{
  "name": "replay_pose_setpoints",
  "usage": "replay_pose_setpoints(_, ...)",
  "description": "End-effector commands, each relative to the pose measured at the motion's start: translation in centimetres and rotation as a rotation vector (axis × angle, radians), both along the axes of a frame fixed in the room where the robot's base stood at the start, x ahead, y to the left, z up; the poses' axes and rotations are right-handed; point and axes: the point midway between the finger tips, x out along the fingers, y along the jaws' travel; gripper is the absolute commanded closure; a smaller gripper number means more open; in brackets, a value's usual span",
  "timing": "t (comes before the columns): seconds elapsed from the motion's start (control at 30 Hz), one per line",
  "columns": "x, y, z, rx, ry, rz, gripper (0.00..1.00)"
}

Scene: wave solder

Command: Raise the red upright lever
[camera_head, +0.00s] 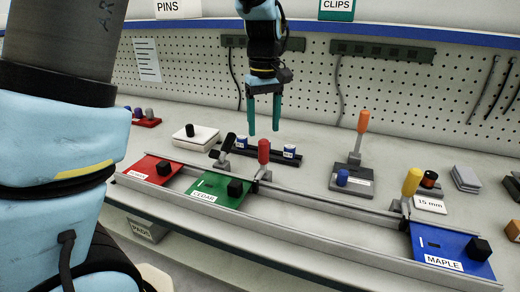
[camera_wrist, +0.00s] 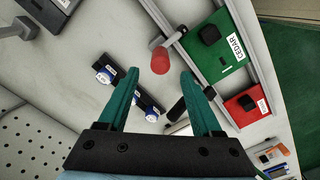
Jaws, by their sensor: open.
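The red lever (camera_head: 264,152) stands upright on the rail beside the green CEDAR plate (camera_head: 218,189). Its red handle (camera_wrist: 160,60) shows in the wrist view just beyond and between my fingertips. My gripper (camera_head: 264,130) is open, fingers pointing down, with its tips above or behind the lever's top in the head view. The fingers (camera_wrist: 158,78) are empty and spread in the wrist view. I cannot tell the exact gap to the handle, but they look apart.
A black lever (camera_head: 226,147) leans close on the left. A rack with blue-and-white pieces (camera_head: 289,152) lies behind. A yellow lever (camera_head: 412,181) stands by the blue MAPLE plate (camera_head: 449,251), and an orange lever (camera_head: 362,121) stands further back.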

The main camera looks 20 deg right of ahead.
Motion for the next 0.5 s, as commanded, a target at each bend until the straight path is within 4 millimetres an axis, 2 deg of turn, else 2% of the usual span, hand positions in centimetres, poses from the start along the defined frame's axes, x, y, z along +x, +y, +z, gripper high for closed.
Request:
replay_pose_setpoints(0.3, 0.0, 0.2, -5.9, 0.004, 0.003, 0.001, 0.34)
replay_pose_setpoints(0.5, 0.0, 0.1, -8.3, 0.002, 0.001, -0.001, 0.34)
